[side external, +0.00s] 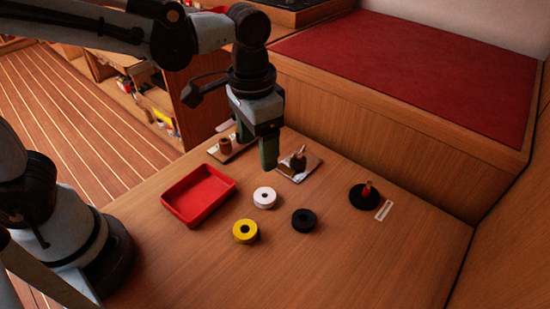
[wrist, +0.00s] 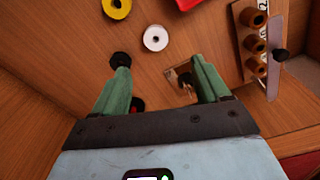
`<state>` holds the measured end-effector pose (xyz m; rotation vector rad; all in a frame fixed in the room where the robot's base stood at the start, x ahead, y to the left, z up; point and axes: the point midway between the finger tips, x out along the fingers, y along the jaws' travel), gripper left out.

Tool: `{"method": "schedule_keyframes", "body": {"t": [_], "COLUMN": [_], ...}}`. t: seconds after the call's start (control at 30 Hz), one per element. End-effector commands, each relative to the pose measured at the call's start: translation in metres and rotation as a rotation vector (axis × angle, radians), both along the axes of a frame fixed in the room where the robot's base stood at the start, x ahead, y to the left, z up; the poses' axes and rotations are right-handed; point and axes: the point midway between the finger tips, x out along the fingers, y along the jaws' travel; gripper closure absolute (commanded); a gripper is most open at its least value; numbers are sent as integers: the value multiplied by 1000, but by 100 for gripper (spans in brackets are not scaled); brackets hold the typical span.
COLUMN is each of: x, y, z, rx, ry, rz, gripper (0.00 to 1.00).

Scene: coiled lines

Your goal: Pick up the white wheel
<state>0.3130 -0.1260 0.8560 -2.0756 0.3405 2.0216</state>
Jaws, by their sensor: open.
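The white wheel (side external: 259,200) lies flat on the wooden table, with a dark hole in its middle. It also shows in the wrist view (wrist: 147,43), above the space between my fingertips in the picture. My gripper (side external: 270,153) is above the table, behind the wheel in the side view, and apart from it. Its two green fingers (wrist: 161,68) are spread, with nothing held between them. The wheel is fully visible in both views.
A yellow wheel (side external: 237,234) and a black wheel (side external: 304,226) lie near the white one. A red tray (side external: 172,207) sits to the left. A plate with a peg (side external: 313,164), a black round base (side external: 357,201) and a raised red-topped bench (side external: 410,60) stand behind or right.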

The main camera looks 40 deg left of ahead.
Motion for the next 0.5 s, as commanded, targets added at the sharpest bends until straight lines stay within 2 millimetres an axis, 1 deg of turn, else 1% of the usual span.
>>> {"method": "schedule_keyframes", "body": {"t": [0.03, 0.17, 0.27, 0.5], "x": [0, 0, 0, 0], "y": [-4, -7, -7, -6], "z": [-1, -7, -18, -51], "rx": [6, 11, 11, 10], "ry": [14, 27, 27, 25], "rz": [-9, -15, -14, -14], "gripper": [25, 25, 25, 25]}}
